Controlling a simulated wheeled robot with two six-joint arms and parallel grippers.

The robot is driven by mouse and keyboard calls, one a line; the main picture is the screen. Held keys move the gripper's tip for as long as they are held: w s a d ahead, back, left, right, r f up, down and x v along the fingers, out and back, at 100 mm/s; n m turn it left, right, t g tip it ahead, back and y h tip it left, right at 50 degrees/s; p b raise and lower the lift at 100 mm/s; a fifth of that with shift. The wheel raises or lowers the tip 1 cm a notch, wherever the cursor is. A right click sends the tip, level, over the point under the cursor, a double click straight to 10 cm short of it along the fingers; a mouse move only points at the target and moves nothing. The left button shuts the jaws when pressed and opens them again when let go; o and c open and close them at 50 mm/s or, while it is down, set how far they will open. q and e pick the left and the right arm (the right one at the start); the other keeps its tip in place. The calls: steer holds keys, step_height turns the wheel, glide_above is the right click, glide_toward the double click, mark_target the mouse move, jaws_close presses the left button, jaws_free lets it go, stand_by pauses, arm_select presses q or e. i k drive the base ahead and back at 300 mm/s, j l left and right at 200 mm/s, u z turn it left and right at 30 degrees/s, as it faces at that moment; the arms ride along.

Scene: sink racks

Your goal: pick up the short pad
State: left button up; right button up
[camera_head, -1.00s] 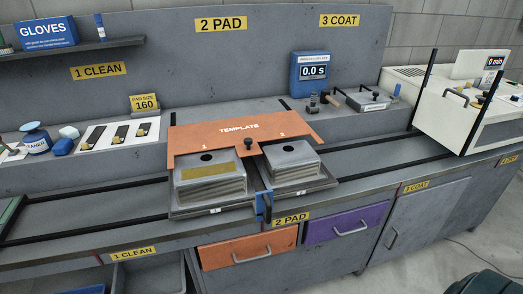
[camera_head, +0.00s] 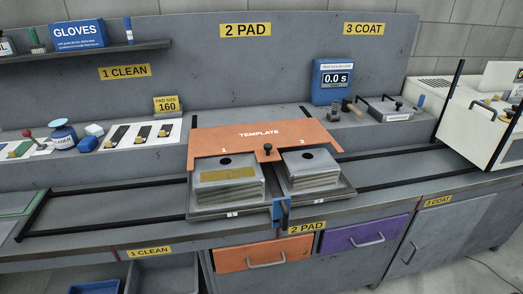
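A white board (camera_head: 153,141) lies on the raised ledge at the left. Three dark pads with yellowish blocks at their near ends lie on it side by side. The left pad (camera_head: 119,134) looks longest, the middle pad (camera_head: 144,131) is a little shorter, and the right pad (camera_head: 166,127) looks shortest. They are small here, so I cannot be certain which is the short pad. Neither of my grippers is in view.
A yellow "PAD SIZE 160" sign (camera_head: 166,105) stands behind the board. Black rails run along the bench.

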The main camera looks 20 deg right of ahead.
mark_target(165, 128)
steer(key=i+j, duration=0.45)
steer(key=j, duration=0.15)
steer(key=i+j+u, duration=0.1)
steer(key=i+j, duration=0.35)
steer(key=j, duration=0.2)
